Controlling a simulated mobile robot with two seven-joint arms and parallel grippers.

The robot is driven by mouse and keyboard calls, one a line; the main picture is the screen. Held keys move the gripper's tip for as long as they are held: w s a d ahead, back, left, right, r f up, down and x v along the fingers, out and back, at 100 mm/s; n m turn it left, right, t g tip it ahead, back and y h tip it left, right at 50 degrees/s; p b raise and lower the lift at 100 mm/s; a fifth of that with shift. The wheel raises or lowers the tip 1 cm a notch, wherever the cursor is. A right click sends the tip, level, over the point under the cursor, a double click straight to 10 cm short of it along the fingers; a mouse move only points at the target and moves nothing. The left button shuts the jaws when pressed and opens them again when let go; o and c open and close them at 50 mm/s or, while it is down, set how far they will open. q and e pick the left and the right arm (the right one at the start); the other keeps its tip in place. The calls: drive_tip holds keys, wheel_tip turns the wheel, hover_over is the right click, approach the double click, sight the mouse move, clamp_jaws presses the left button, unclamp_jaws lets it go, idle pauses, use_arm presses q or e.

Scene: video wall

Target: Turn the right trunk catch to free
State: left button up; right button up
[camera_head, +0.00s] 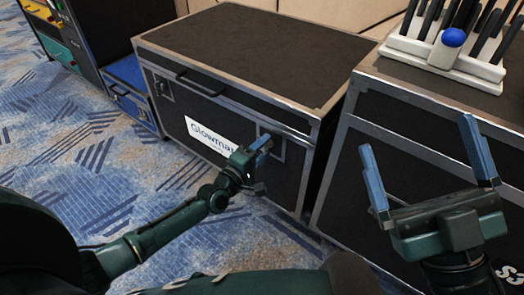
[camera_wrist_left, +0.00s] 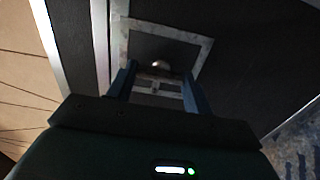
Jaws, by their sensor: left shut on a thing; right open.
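The black trunk (camera_head: 250,60) with metal edges and a "Glowmar" label stands in the middle of the head view. Its right catch (camera_wrist_left: 160,84) sits in a recessed plate with a pale square frame (camera_wrist_left: 204,55) on the front face. My left gripper (camera_head: 264,146) is at that plate, its blue fingers on either side of the catch and shut on it. In the head view the gripper mostly hides the catch; its exact turn is hard to tell. My right gripper (camera_head: 417,136) is open and empty, in front of the case at the right.
The trunk's left catch (camera_head: 163,89) and a handle (camera_head: 197,84) are on the same front face. Another black case (camera_head: 395,140) stands close at right, carrying a white rack (camera_head: 440,55) with a blue knob (camera_head: 453,37). Patterned carpet (camera_head: 80,150) is clear at left.

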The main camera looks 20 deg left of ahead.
idle(0.5)
use_arm(q)
drive_tip(key=o, duration=1)
use_arm(e)
drive_tip(key=shift+f, duration=0.1)
use_arm(q)
drive_tip(key=shift+s, duration=0.1)
drive_tip(key=p+v, duration=0.4)
drive_tip(key=v, duration=0.9)
use_arm(e)
drive_tip(key=f+m+h, duration=0.1)
drive_tip(key=f+m+g+h, duration=0.1)
drive_tip(key=f+m+h, duration=0.2)
drive_tip(key=f, duration=0.1)
drive_tip(key=shift+s+a+f+m+g, duration=0.1)
drive_tip(key=shift+s+a+m+g, duration=0.2)
use_arm(q)
drive_tip(key=shift+r, duration=0.15)
